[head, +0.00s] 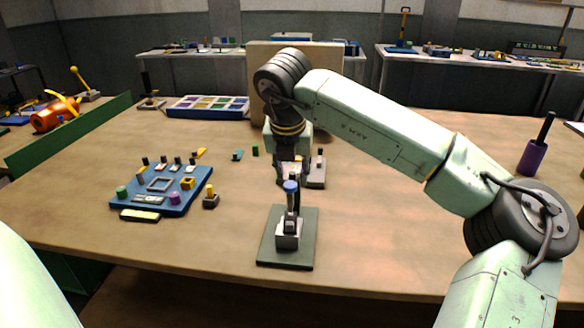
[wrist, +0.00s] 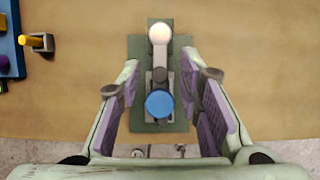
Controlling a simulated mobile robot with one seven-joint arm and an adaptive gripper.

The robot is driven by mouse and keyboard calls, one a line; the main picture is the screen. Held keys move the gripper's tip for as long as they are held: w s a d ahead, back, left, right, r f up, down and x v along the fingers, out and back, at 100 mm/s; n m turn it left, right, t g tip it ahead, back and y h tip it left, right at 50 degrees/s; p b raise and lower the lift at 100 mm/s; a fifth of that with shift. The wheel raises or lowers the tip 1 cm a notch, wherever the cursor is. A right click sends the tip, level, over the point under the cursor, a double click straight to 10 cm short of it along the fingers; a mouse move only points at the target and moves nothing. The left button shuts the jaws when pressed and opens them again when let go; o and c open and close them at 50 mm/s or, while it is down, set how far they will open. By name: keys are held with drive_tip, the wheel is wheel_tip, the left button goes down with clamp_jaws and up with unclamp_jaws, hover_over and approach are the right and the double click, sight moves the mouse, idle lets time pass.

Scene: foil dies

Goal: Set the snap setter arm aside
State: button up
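The snap setter stands on a dark green plate (head: 272,255) near the table's front edge. Its grey block (head: 289,236) carries an upright part topped by a blue knob (head: 290,187). In the wrist view the blue knob (wrist: 160,104) is in front, and a grey arm (wrist: 160,62) runs back to a white round end (wrist: 160,33). My gripper (head: 290,172) points down over the setter. In the wrist view my gripper (wrist: 160,78) is open, with one finger each side of the arm and knob. No contact shows.
A blue board (head: 122,198) with several small parts lies left, beside a small block with an orange peg (head: 210,198). A grey stand (head: 317,172) is just behind the setter. A sorting tray (head: 208,107) and tan panel (head: 330,62) are farther back.

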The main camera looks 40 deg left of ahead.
drive_tip(key=shift+c, duration=0.3)
clamp_jaws()
idle(0.6)
